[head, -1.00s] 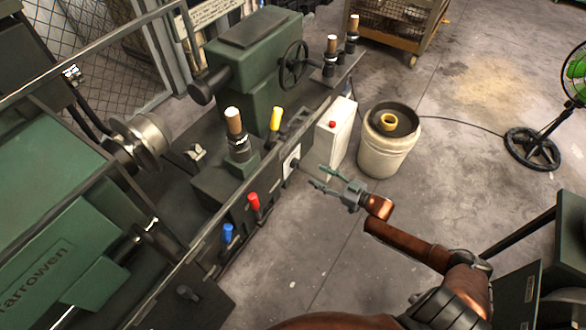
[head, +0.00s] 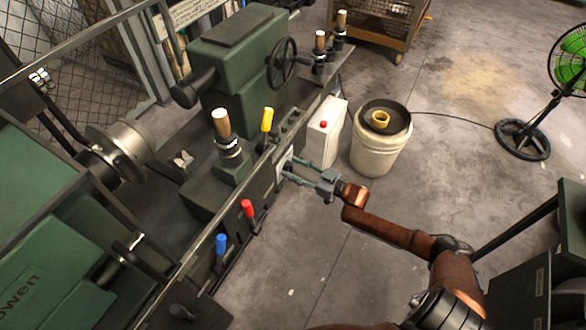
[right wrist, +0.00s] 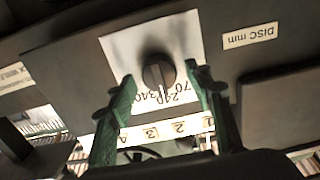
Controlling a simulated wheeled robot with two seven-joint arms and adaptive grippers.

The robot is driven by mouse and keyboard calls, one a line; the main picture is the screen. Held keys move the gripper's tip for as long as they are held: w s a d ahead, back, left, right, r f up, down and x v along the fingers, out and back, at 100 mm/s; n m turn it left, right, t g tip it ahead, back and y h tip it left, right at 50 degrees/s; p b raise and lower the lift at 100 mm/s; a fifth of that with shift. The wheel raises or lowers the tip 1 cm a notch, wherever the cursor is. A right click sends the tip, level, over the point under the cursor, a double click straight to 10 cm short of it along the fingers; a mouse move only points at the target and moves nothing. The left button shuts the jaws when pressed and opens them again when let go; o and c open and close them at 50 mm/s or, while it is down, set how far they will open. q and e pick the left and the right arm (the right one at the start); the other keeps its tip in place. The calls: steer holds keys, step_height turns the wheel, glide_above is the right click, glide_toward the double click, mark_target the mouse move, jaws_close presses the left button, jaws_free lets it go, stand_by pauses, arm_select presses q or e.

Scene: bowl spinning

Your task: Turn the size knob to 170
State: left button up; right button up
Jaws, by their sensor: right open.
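The size knob (right wrist: 157,74) is a small dark round knob on a white dial plate (right wrist: 118,46) in the right wrist view. Printed numbers lie below it, including 240 and 340; a partly covered one ends in 70. A pale mark on the knob points down toward these numbers, but I cannot tell exactly which. My right gripper (right wrist: 161,80) is open, with one green finger on each side of the knob; contact is not clear. In the head view my right gripper (head: 289,171) is at the machine's front panel, hiding the knob there. My left gripper is not in view.
A "DISC mm" label (right wrist: 250,37) sits beside the dial plate. Red (head: 248,208), blue (head: 221,244) and yellow (head: 267,119) handles project from the lathe nearby. A white box (head: 326,133) and a bucket (head: 376,152) stand close behind the right gripper. Floor in front is clear.

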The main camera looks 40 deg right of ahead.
steer(key=shift+c, duration=0.7)
steer(key=c, duration=1)
steer(key=shift+n, duration=0.3)
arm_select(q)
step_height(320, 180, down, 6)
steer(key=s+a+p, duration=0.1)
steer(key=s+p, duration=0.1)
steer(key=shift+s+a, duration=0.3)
arm_select(e)
steer(key=shift+s+a+f+n, duration=0.1)
steer(key=shift+a+n, duration=0.05)
steer(key=shift+n, duration=3.95)
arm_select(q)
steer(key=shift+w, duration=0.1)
arm_select(e)
steer(key=o, duration=1.1)
